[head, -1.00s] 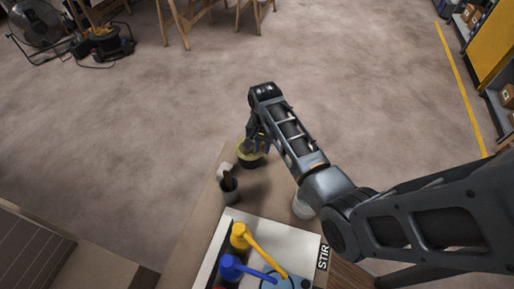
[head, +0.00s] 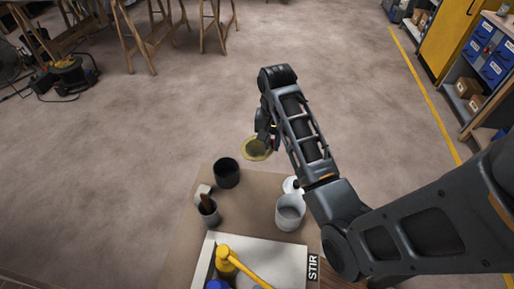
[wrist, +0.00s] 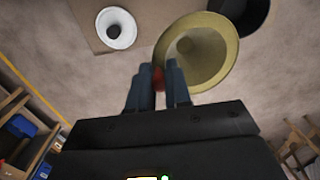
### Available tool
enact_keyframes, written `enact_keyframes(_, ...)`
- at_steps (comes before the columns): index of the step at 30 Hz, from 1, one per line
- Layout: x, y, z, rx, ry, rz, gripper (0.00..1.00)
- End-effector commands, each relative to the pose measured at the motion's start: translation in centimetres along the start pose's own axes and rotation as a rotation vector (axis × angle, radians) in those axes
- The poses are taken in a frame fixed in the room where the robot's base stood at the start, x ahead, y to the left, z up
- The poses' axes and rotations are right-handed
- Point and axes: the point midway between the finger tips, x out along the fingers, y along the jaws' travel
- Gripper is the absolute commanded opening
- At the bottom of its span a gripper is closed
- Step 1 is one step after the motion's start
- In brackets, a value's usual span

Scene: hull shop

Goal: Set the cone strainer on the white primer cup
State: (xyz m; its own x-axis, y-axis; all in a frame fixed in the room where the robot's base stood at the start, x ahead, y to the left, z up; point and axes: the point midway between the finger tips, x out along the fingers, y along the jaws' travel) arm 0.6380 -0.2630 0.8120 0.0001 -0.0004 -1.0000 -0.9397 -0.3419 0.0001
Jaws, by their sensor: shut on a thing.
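The cone strainer is a yellowish, wide-rimmed cone (head: 256,149), also large in the wrist view (wrist: 222,47). My arm hangs close to the cup's right side. No label shows on the cup.
A black cup (head: 227,173) stands empty-looking on the brown bench top (head: 250,205). A grey pot (head: 208,212) holds a brown-handled tool. A tray with a yellow tool (head: 226,262) is in front.

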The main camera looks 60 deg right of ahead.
Motion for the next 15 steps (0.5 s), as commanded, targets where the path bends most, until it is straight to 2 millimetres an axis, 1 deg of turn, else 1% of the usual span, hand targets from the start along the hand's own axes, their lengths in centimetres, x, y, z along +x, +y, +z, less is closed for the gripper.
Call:
enact_keyframes(3,-0.6,0.9,-0.2,0.003,0.000,0.000,0.00)
enact_keyframes(6,-1.2,1.3,-0.2,0.001,0.000,0.000,0.00)
enact_keyframes(15,-2.7,1.4,-0.2,0.001,-0.001,0.000,0.00)
